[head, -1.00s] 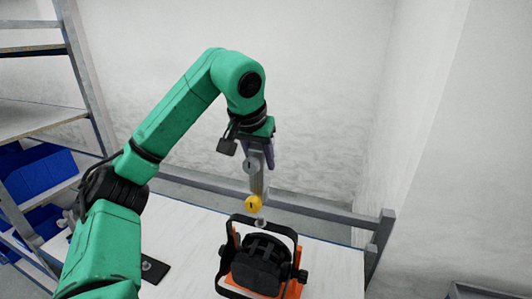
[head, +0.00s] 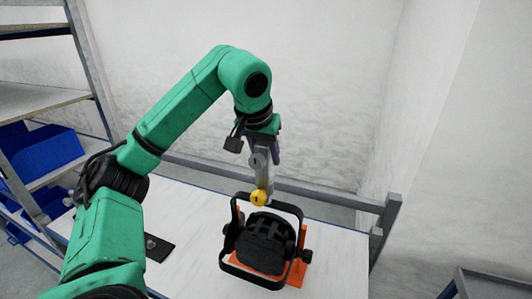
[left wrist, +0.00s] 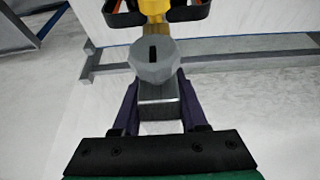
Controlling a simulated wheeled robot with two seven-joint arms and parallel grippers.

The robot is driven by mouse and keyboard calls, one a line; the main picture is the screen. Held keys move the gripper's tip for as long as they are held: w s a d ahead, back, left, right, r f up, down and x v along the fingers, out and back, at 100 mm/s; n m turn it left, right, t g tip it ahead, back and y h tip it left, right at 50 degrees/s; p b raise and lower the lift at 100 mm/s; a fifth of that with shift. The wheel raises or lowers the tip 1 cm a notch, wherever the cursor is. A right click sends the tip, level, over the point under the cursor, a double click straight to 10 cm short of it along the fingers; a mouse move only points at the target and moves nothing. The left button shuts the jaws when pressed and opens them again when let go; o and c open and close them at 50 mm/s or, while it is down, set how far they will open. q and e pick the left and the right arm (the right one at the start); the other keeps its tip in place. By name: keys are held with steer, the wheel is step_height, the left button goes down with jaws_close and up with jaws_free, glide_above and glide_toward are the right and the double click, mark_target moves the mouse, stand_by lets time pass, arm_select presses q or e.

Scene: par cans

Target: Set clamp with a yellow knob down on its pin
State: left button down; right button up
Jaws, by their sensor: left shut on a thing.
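The clamp is a grey bar with a grey round knob at its upper part and a yellow knob (head: 258,198) at its lower end. My left gripper (head: 268,150) points down and is shut on the clamp's upper part. In the left wrist view the clamp (left wrist: 158,70) is between the purple fingers, with yellow at the top edge. The black par can (head: 265,240) stands on the table in its black yoke (head: 291,205). The yellow knob overlaps the yoke's top bar. The pin is hidden behind the clamp, so I cannot tell whether they touch. My right gripper is out of view.
An orange plate (head: 297,270) lies under the par can on the pale table (head: 200,275). A dark flat piece (head: 160,247) lies at left, partly near my arm. A grey rail (head: 325,194) runs along the back. Shelves with blue bins (head: 45,155) stand at left.

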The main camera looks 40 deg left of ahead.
arm_select(q)
steer(key=shift+s, duration=0.1)
stand_by(0.3)
stand_by(0.4)
steer(key=shift+f+b, duration=0.5)
steer(key=shift+f, duration=0.75)
jaws_free()
steer(key=shift+d, duration=0.1)
steer(key=shift+s+r, duration=0.1)
stand_by(0.5)
